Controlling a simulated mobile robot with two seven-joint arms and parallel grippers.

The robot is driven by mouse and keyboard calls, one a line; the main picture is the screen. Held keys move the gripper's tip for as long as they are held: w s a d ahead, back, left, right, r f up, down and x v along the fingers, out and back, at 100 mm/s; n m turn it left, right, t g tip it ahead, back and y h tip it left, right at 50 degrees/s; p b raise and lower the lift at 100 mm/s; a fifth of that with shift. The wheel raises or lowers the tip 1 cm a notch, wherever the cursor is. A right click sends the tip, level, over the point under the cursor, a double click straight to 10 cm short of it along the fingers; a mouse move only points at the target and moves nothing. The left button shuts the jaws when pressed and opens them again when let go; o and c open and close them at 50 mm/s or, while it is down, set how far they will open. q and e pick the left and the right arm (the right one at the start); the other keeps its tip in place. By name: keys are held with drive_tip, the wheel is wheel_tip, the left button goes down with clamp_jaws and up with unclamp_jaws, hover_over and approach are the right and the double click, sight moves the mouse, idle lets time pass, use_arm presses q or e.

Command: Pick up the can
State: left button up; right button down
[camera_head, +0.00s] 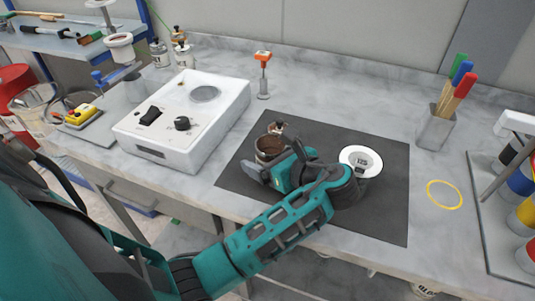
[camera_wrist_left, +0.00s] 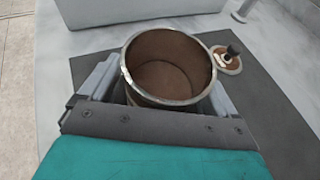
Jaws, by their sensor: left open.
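The can (camera_head: 269,147) is an open metal cylinder with a brown inside, upright on the dark mat (camera_head: 385,215), near its left part. In the left wrist view the can (camera_wrist_left: 165,78) fills the middle, and it looks empty. My left gripper (camera_head: 268,168) is at the can, its arm reaching over the mat from the front. In the left wrist view its fingers stand on both sides of the can, open. I cannot tell whether either finger touches the wall. The can's lower near side is hidden by the gripper. My right gripper is not in view.
A small lid-like piece with a dark knob (camera_wrist_left: 230,57) lies beside the can. A white control box (camera_head: 190,115) stands left. The back counter is mostly clear.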

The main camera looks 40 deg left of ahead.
use_arm(q)
drive_tip(key=shift+d+r, duration=0.1)
drive_tip(key=shift+c, duration=0.7)
drive_tip(key=c, duration=1)
wheel_tip(320, 180, up, 20)
